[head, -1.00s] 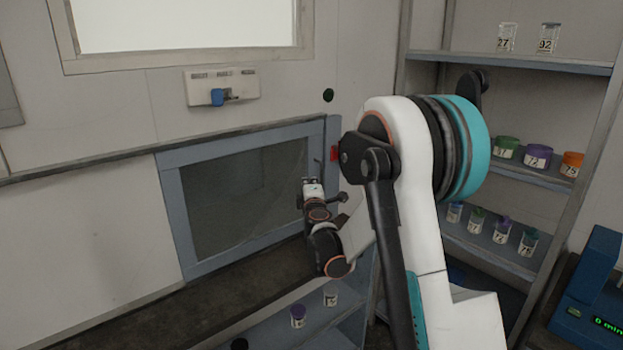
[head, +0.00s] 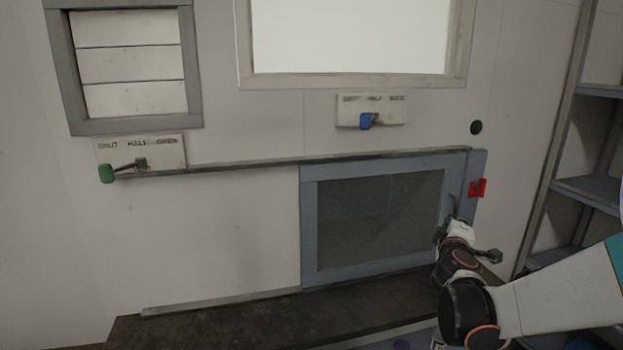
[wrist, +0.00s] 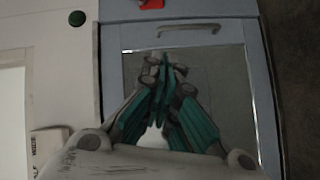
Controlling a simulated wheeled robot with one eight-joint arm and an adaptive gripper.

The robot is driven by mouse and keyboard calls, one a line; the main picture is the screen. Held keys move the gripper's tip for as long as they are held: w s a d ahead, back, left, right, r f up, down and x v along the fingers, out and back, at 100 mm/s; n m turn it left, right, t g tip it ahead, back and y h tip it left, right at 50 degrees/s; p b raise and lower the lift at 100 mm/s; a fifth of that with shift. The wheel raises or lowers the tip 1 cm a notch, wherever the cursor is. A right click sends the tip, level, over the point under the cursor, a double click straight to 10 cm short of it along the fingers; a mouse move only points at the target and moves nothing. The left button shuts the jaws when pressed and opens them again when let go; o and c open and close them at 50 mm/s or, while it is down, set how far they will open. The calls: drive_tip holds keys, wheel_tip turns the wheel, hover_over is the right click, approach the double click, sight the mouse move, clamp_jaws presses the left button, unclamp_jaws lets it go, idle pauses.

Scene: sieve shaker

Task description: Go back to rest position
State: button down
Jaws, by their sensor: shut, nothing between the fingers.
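My gripper (head: 446,230) is at the lower right in the head view, in front of the right side of a blue-grey framed panel (head: 309,235) with a dark pane. In the wrist view my gripper (wrist: 166,64) has its teal-padded fingers together with nothing between them. The panel's handle (wrist: 188,29) lies beyond the fingertips there, and the fingers appear apart from it. My arm reaches in from the right edge of the head view.
A blue-knobbed lever (head: 366,121) and a green-knobbed lever (head: 106,173) are on the wall. Shelving (head: 590,190) stands at right. A dark ledge (head: 240,328) runs below.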

drive_tip(key=s+a+m+g+y, duration=0.1)
drive_tip(key=s+a+m+g, duration=0.15)
drive_tip(key=s, duration=0.45)
drive_tip(key=s+a+m+g, duration=0.2)
drive_tip(key=s+m, duration=0.2)
drive_tip(key=s, duration=0.4)
drive_tip(key=s+a+f+m+g+y, duration=0.1)
drive_tip(key=s+a+f+g+y, duration=0.1)
drive_tip(key=s+a, duration=0.4)
drive_tip(key=s+a+f+m+g+y, duration=0.1)
drive_tip(key=s+a+f+y, duration=0.3)
drive_tip(key=s, duration=0.9)
drive_tip(key=a+f+m, duration=0.1)
drive_tip(key=a, duration=0.2)
drive_tip(key=shift+g, duration=0.35)
